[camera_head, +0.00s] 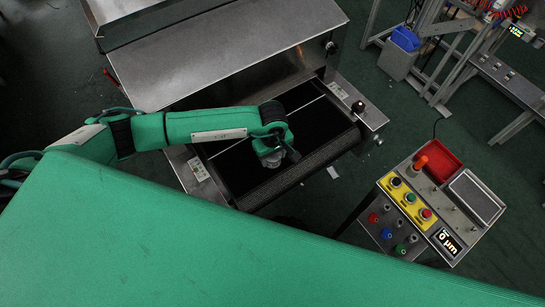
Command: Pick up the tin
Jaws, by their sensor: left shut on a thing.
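My left arm comes in from the left over the dark conveyor belt (240,175) at the dryer's opening. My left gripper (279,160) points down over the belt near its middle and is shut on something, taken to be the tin. The wrist covers the fingertips and what they hold, so the tin cannot be made out. I cannot tell whether it touches the belt or is above it. My right gripper is not in view.
The steel dryer housing (225,55) stands behind the belt. A control panel (430,205) with buttons, a red tray (439,160) and a display is at the right. A frame with a blue-lined bin (398,60) stands at upper right. Green floor lies between.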

